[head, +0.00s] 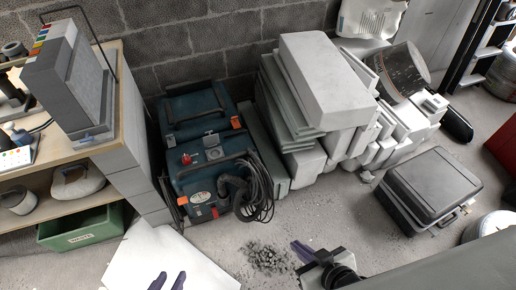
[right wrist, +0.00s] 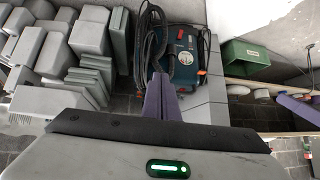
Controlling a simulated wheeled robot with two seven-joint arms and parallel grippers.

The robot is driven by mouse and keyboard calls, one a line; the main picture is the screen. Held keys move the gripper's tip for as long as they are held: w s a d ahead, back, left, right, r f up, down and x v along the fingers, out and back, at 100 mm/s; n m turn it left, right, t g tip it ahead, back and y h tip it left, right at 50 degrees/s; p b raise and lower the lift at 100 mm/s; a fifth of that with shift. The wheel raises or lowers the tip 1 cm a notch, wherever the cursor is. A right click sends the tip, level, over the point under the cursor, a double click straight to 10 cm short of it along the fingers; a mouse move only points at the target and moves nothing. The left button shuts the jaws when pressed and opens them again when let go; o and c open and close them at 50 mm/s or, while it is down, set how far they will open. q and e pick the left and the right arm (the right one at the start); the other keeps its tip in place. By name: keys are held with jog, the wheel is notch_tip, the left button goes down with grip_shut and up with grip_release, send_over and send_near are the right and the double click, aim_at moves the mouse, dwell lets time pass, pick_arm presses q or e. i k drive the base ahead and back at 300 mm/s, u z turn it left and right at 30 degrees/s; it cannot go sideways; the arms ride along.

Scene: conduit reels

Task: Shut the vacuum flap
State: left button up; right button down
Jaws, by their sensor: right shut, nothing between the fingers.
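The blue and black vacuum (head: 200,110) stands on the floor against the block wall, left of centre in the head view. It has a red knob, and a black hose and cable hang on its right side. I cannot make out which part is its flap, or whether that is open. The vacuum also shows in the right wrist view (right wrist: 187,50), beyond my fingers. My right gripper (head: 298,248) is shut and empty, low in front of the vacuum and apart from it. My left gripper (head: 167,281) is at the bottom edge, its purple fingers apart and nothing seen between them.
A wooden shelf unit (head: 128,110) stands close left of the vacuum, with a green bin (head: 80,230) below. Stacked pale slabs (head: 320,85) rise on its right. A dark case (head: 430,190) stands farther right. Rubble (head: 268,258) lies on the otherwise fairly open floor in front.

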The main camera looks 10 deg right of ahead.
aim_at(210, 141)
jog(key=z, duration=0.55)
jog(key=k, duration=0.2)
jog(key=u, duration=1.15)
jog(key=i, duration=1.5)
jog(key=z, duration=0.8)
